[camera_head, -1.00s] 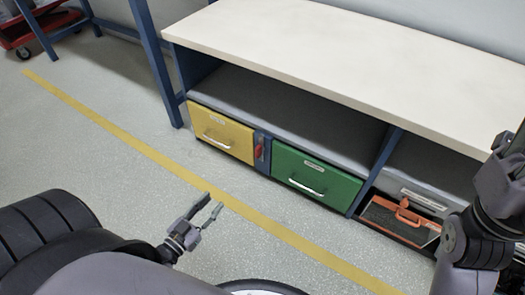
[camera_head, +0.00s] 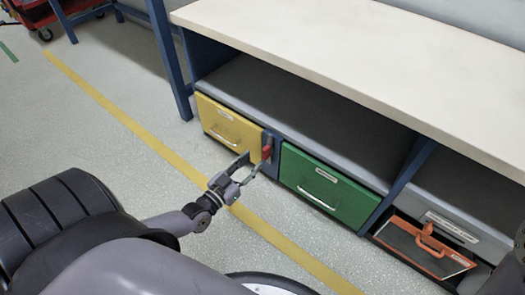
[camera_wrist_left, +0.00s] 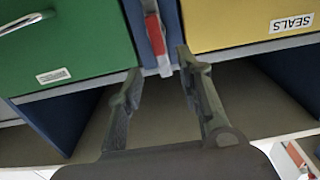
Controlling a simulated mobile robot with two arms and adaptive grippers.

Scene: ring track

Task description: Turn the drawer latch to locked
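The red drawer latch (camera_head: 267,152) is on the blue post between the yellow drawer (camera_head: 229,125) and the green drawer (camera_head: 330,187). Both drawers look closed. My left gripper (camera_head: 254,162) is open and reaches to the front of the latch. In the left wrist view, which is upside down, the red latch (camera_wrist_left: 153,29) lies just beyond and between the two open fingertips (camera_wrist_left: 159,64). I cannot tell whether a finger touches it. My right gripper is out of view.
The white worktop (camera_head: 350,60) overhangs the drawers, with an open shelf (camera_head: 300,110) between. An orange-handled tool (camera_head: 425,247) lies in the low bay at right. A yellow floor line (camera_head: 130,122) crosses clear floor. A red cart (camera_head: 40,12) stands far left.

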